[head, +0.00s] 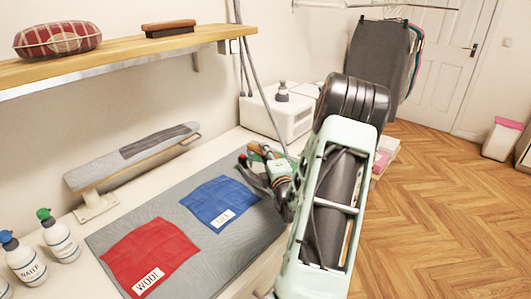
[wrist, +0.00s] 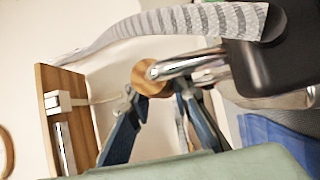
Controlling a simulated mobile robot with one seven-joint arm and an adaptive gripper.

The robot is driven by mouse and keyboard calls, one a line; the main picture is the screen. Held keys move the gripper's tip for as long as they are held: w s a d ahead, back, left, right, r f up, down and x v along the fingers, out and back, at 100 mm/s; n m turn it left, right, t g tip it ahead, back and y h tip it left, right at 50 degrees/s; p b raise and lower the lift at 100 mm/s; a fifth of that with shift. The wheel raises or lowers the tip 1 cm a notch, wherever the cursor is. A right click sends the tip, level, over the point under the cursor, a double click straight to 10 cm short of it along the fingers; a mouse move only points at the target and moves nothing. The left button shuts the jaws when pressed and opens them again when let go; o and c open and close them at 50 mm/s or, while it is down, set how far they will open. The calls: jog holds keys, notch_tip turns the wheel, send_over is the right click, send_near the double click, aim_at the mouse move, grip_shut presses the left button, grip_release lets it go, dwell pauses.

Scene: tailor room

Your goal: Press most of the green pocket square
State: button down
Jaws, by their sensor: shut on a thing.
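My gripper (head: 266,172) is over the back right part of the grey pressing mat (head: 200,262). In the wrist view my gripper (wrist: 158,90) is shut on the round wooden handle (wrist: 152,78) of an iron with a chrome bracket and a dark body (wrist: 270,65). The iron looks tilted and above the mat; contact with cloth cannot be told. A little green cloth, probably the green pocket square (head: 277,153), shows behind my gripper; most of it is hidden. The blue square (head: 220,202) lies left of the gripper, and the red square (head: 150,252), labelled WOOL, lies nearer.
A sleeve board (head: 130,155) stands behind the mat at the left. Spray bottles (head: 58,235) stand at the front left. A white machine (head: 285,110) is at the back.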

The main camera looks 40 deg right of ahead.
aim_at(258, 147)
jog(key=shift+w+r, duration=0.25)
jog(key=shift+r, duration=0.1)
jog(key=shift+w+a, duration=0.1)
jog(key=shift+w, duration=1.4)
jog(key=shift+d, duration=0.2)
jog(key=d, duration=0.7)
jog(key=shift+w, duration=0.2)
dwell(0.5)
jog(key=shift+f, duration=0.1)
dwell(0.4)
jog(key=d, duration=0.7)
jog(key=shift+w, duration=0.25)
dwell(0.8)
dwell(0.4)
